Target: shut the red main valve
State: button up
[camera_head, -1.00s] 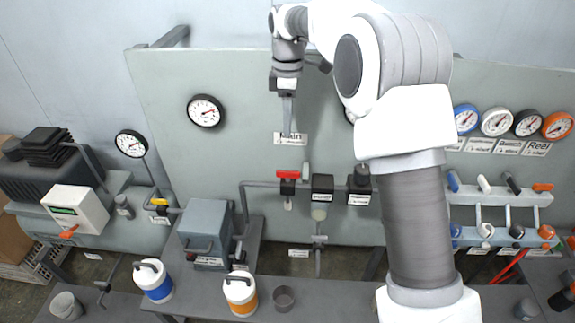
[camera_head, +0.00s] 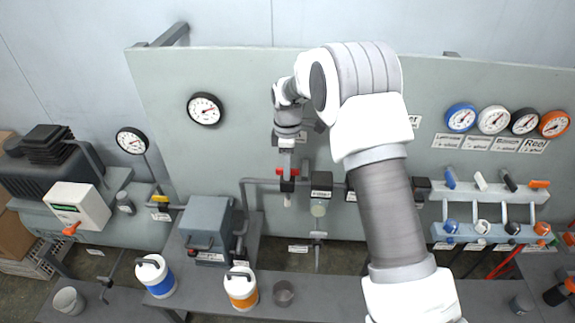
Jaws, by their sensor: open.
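The red main valve's handle (camera_head: 295,171) sits crosswise on a dark valve body on the grey horizontal pipe, in the middle of the panel. Only its red ends show on either side of my gripper. My gripper (camera_head: 286,176) points down in front of the handle and overlaps it in this view. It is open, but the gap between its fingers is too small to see. Whether the fingers touch or straddle the handle I cannot tell.
A black valve block (camera_head: 321,181) stands just right of the red valve. A grey box (camera_head: 206,222) with a pipe lies to the lower left. Blue (camera_head: 158,284) and orange (camera_head: 241,299) canisters and a grey cup (camera_head: 283,293) stand on the bench below.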

grip_shut()
jog(key=shift+m, duration=0.3)
dwell(0.3)
jog(key=m+b, duration=0.2)
jog(key=m, duration=0.1)
jog(key=shift+f, duration=0.1)
jog(key=shift+m+b, duration=0.7)
jog(key=shift+m, duration=1.9)
grip_release()
